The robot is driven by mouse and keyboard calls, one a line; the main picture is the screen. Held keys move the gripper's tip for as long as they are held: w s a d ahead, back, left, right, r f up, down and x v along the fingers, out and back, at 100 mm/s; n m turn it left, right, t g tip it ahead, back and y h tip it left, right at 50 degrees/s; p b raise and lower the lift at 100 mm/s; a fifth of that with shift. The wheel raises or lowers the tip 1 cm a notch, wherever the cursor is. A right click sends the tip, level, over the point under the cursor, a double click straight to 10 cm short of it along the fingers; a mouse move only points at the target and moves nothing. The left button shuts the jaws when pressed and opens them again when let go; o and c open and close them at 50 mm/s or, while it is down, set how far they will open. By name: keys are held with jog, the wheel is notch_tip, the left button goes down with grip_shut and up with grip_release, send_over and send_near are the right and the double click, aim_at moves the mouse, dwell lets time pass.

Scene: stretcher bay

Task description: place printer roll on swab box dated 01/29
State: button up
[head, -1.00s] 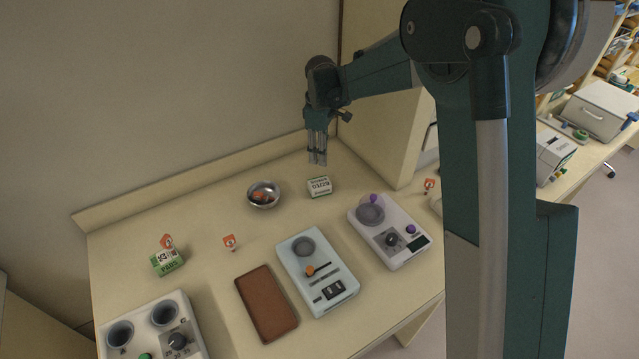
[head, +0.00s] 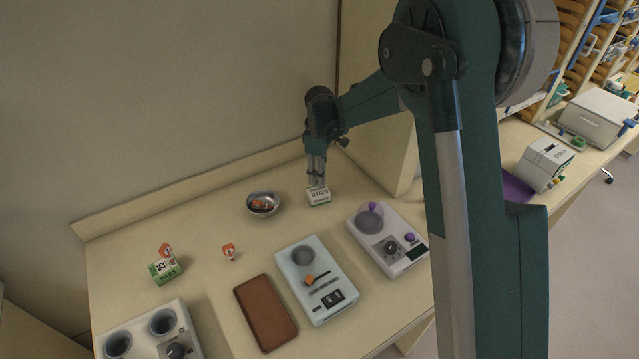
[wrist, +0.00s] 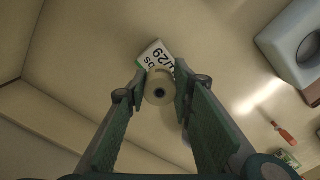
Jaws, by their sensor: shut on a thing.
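The swab box (head: 319,198), white and green with 01/29 on its face, stands at the back of the counter. It also shows in the wrist view (wrist: 154,56), partly covered by the roll. My gripper (head: 316,182) points down right at the box's top. In the wrist view my gripper (wrist: 157,93) is shut on the pale printer roll (wrist: 158,79), its dark core facing the camera. The roll overlaps the box's near edge in that view. I cannot tell whether roll and box touch. In the head view the roll cannot be made out.
A metal bowl (head: 262,205) with an orange item stands left of the box. A grey device (head: 388,238) is to the right, a pale device (head: 316,280) and brown folder (head: 265,312) in front. A green-white box (head: 166,271) is far left. A wall panel rises behind my gripper.

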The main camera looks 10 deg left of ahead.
jog(key=shift+f, duration=0.1)
jog(key=shift+f, duration=1.8)
jog(key=shift+f, duration=0.2)
jog(key=o, duration=0.9)
jog(key=shift+r, duration=0.2)
jog(key=shift+r, duration=6)
